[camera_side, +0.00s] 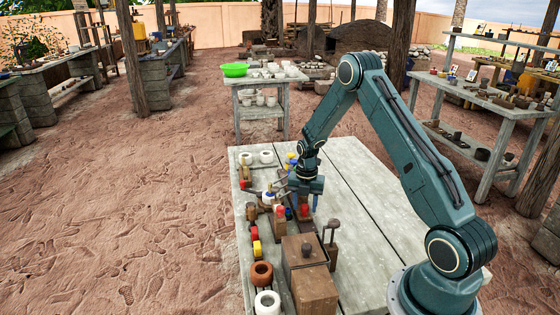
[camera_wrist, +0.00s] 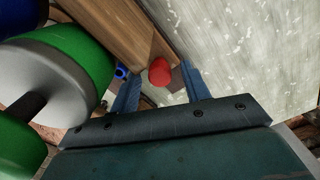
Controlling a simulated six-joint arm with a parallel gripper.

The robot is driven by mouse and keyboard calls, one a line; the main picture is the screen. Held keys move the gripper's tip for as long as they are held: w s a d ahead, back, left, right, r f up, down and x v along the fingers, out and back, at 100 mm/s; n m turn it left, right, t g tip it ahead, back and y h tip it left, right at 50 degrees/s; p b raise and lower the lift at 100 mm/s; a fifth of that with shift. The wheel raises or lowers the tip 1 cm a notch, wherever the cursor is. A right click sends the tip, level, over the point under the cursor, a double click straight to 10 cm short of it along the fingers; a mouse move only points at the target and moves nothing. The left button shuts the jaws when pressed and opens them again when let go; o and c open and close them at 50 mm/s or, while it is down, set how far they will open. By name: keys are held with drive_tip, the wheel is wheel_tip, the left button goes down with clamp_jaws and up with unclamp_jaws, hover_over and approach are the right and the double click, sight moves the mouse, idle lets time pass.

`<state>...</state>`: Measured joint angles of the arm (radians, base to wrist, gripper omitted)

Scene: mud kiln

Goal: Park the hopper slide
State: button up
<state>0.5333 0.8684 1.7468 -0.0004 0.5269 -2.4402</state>
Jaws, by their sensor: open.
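A red knob (camera_wrist: 159,71) stands at the end of a brown wooden bar (camera_wrist: 120,30) in the wrist view; I take it to be the handle of the hopper slide. My gripper (camera_wrist: 161,86) is open, with one blue finger on each side of the knob's line. I cannot tell whether either finger touches it. In the side view my gripper (camera_side: 305,200) points down over the cluttered left part of the table, close above a red piece (camera_side: 304,210) on dark wooden parts. The hopper itself cannot be made out clearly.
Large green-and-white rollers (camera_wrist: 60,70) lie close to the left in the wrist view. A brown wooden box (camera_side: 310,285), a terracotta ring (camera_side: 262,273) and white rings stand along the table's left side. The table's right part (camera_side: 360,200) is clear.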

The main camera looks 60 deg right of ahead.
clamp_jaws()
drive_tip(key=shift+w+d, duration=4.15)
drive_tip(key=shift+w, duration=0.15)
drive_tip(key=shift+w+d, duration=0.45)
drive_tip(key=shift+d, duration=0.15)
unclamp_jaws()
drive_tip(key=shift+r, duration=0.1)
